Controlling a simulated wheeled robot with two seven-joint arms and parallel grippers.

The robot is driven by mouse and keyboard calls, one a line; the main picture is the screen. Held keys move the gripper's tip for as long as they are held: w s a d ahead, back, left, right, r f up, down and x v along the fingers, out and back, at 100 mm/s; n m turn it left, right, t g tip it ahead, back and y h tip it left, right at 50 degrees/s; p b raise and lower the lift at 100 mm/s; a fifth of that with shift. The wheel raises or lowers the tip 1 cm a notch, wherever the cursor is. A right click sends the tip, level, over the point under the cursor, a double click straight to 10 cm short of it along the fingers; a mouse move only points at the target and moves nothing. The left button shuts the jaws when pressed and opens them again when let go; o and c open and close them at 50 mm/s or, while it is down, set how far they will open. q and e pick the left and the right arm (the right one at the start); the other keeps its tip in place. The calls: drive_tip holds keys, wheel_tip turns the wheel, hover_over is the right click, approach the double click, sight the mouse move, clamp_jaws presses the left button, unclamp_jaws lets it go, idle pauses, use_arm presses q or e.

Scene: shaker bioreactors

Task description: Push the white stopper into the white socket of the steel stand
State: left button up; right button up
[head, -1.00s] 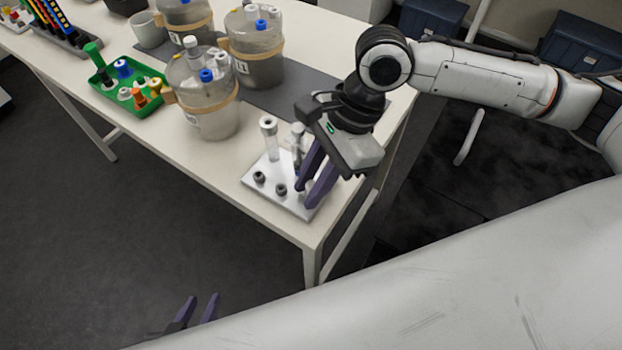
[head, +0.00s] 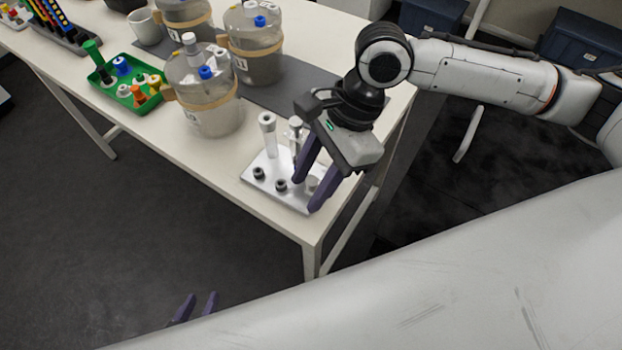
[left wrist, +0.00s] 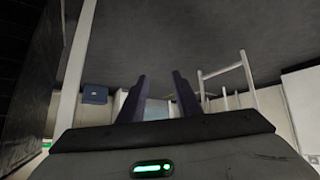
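The steel stand (head: 258,181) sits on the near right corner of the table, with upright pieces at its back and dark round sockets in front. A small whitish round piece (head: 312,183) sits at its right side, between the fingers of my right gripper (head: 306,194). I cannot tell whether it is the stopper, the socket or both together. My right gripper is open, low over the stand, its fingers apart around that piece and partly hiding the stand. My left gripper (head: 202,295) is open and empty below the table edge; its spread fingers also show in the left wrist view (left wrist: 158,84).
A green tray (head: 108,101) holds several coloured stoppers. Several clear jars with tan bands, such as the nearest jar (head: 212,118), stand left of and behind the stand. The table's front edge is close to the stand.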

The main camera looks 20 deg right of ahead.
use_arm(q)
drive_tip(key=shift+s+a+f+p, duration=0.1)
drive_tip(key=shift+s+a+p, duration=0.25)
drive_tip(key=shift+p, duration=0.1)
use_arm(e)
drive_tip(key=v, duration=1)
drive_tip(key=shift+r, duration=0.2)
drive_tip(key=shift+s+f, duration=0.1)
